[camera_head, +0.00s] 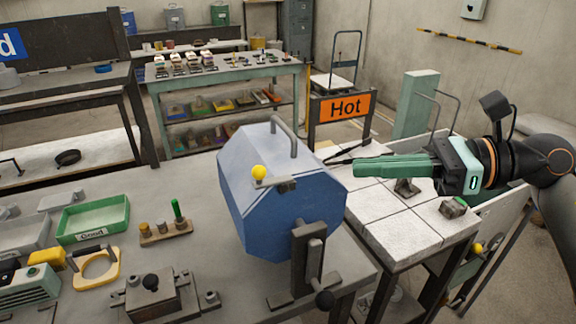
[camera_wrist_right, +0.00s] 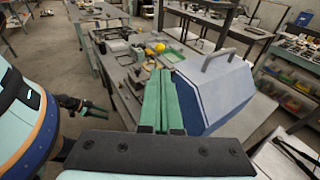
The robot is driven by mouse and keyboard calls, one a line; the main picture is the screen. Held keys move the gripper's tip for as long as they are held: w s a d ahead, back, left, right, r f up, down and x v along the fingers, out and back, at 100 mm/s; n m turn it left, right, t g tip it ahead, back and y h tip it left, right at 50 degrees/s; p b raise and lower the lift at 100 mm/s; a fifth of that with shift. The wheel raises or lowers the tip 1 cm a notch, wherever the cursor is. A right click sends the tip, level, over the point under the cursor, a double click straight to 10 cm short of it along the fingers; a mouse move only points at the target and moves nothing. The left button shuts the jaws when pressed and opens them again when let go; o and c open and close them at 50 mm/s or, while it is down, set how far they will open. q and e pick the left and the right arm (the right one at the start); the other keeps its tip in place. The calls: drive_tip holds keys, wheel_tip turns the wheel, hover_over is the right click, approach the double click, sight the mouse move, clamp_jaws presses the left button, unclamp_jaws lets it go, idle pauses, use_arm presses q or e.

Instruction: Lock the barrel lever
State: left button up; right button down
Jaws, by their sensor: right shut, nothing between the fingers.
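The blue eight-sided barrel (camera_head: 280,190) stands on a dark stand at the right end of the grey workbench, with a grey handle on top. My right gripper (camera_head: 357,168) is shut and empty, to the right of the barrel, fingers pointing left. In the right wrist view its green fingers (camera_wrist_right: 161,75) lie together beside the barrel (camera_wrist_right: 212,95). My left gripper (camera_wrist_right: 92,110) shows small in that view; its jaw state is unclear.
A green tray (camera_head: 93,220), a peg block and a yellow ring-shaped piece lie left on the bench. A white-topped table (camera_head: 405,235) and an orange "Hot" sign (camera_head: 345,107) stand right.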

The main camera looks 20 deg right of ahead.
drive_tip(key=p, duration=0.4)
approach(265, 169)
drive_tip(key=x, duration=0.4)
use_arm(q)
drive_tip(key=shift+s+a+r+p, duration=0.15)
drive_tip(key=shift+r+p, duration=0.35)
drive_tip(key=shift+r, duration=2)
use_arm(e)
drive_tip(key=shift+f+x, duration=0.15)
drive_tip(key=shift+x, duration=0.55)
drive_tip(key=shift+f+x, duration=0.15)
drive_tip(key=shift+x, duration=0.55)
use_arm(q)
drive_tip(key=shift+a+f, duration=0.1)
drive_tip(key=shift+a, duration=0.05)
use_arm(e)
drive_tip(key=shift+d, duration=0.1)
